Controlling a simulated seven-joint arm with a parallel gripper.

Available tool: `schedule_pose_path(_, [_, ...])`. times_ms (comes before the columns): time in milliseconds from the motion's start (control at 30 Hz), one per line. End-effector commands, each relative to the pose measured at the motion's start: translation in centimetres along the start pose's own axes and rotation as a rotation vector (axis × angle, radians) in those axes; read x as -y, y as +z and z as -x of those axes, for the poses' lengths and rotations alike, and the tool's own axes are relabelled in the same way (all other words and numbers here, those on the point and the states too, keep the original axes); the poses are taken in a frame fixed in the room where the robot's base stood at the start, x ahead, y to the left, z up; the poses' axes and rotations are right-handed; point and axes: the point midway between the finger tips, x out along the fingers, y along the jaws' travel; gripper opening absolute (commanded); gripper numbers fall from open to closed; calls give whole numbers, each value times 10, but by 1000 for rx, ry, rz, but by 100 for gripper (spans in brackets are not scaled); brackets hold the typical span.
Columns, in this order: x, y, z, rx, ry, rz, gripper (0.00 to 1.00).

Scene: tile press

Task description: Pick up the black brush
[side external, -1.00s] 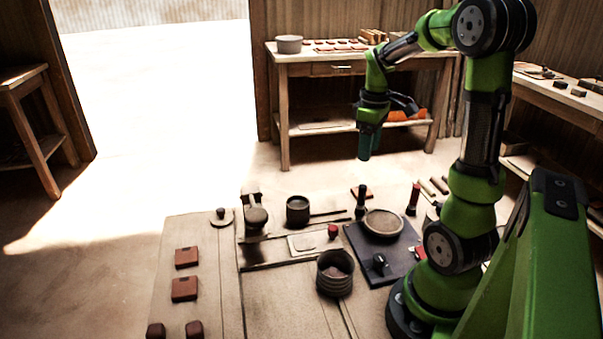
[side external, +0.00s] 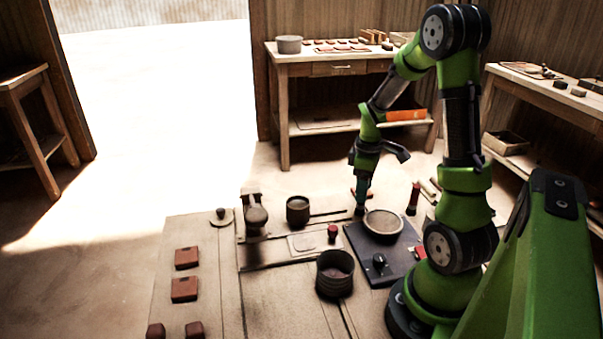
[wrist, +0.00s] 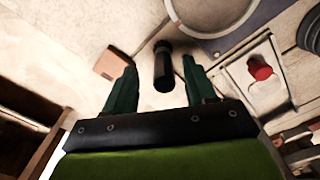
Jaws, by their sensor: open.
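The black brush (wrist: 162,68) is a dark, upright cylinder in the wrist view, between my two fingers. In the side view only its lower part (side external: 360,211) shows, just left of the round dish on the dark mat. My gripper (wrist: 159,66) is open, with one green finger on each side of the brush and a gap to each. In the side view my gripper (side external: 361,204) points down over the brush and hides its top. I cannot tell whether the fingers touch it.
A round dish (side external: 383,224) stands close right of the brush on a dark mat (side external: 398,273). A red-topped stamp (side external: 332,232), a dark cup (side external: 298,210), a ribbed pot (side external: 335,274) and a dark red bottle (side external: 413,198) stand nearby. A brown tile (wrist: 110,62) lies beside the brush.

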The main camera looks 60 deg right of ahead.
Motion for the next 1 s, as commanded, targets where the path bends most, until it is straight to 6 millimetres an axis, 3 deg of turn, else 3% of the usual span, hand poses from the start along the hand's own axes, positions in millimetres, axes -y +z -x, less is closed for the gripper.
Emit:
schedule_pose_path(300, [4,-2,-43,2,-3,-1,56])
schedule_pose_path(567, [4,-3,-46,0,-1,-1,56])
schedule_pose_path(933, [4,-3,-46,0,-1,-1,2])
schedule_pose_path(1000, [4,-3,-46,0,-1,-1,0])
